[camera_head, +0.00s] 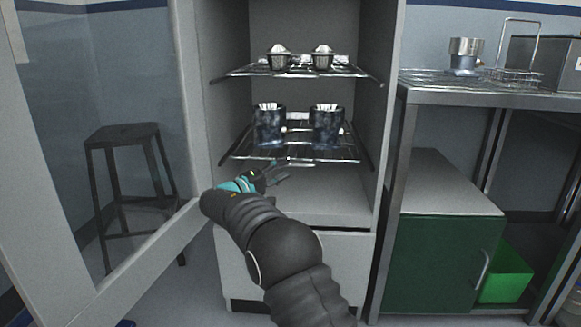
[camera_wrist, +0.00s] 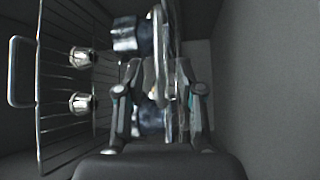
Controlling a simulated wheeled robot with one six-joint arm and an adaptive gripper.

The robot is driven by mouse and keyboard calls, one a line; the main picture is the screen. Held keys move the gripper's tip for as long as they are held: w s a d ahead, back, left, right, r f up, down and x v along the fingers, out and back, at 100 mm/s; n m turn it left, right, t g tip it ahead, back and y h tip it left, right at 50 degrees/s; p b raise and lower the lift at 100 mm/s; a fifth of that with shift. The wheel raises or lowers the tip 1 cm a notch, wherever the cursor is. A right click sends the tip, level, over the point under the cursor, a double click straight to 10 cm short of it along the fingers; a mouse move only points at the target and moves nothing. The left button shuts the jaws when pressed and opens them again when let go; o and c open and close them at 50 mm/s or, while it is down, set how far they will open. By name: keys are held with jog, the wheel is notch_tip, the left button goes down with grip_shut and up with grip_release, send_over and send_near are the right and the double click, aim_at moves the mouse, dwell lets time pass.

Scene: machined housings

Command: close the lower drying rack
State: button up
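The lower drying rack (camera_head: 245,155) is a wire shelf inside the open white cabinet, pulled a little forward. Two dark blue mottled housings (camera_head: 269,125) (camera_head: 326,126) stand upright on it, side by side. My gripper (camera_head: 279,171) is at the front edge of this rack, slightly left of its middle. In the wrist view the lower rack (camera_wrist: 170,35) shows almost edge-on, running between the spread fingers of my gripper (camera_wrist: 159,70). The fingers look open; I cannot tell whether they touch the rack. The fingers partly hide the housings there.
The upper rack (camera_head: 300,70) holds two smaller metal parts; its handle (camera_wrist: 20,72) shows in the wrist view. The glass door (camera_head: 100,140) stands open at left, with a stool (camera_head: 122,140) behind. A steel table (camera_head: 480,95) is at right. The cabinet floor (camera_head: 320,205) is clear.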

jog(key=v, duration=0.2)
jog(key=shift+s+a+f, duration=0.1)
jog(key=shift+s+a, duration=0.1)
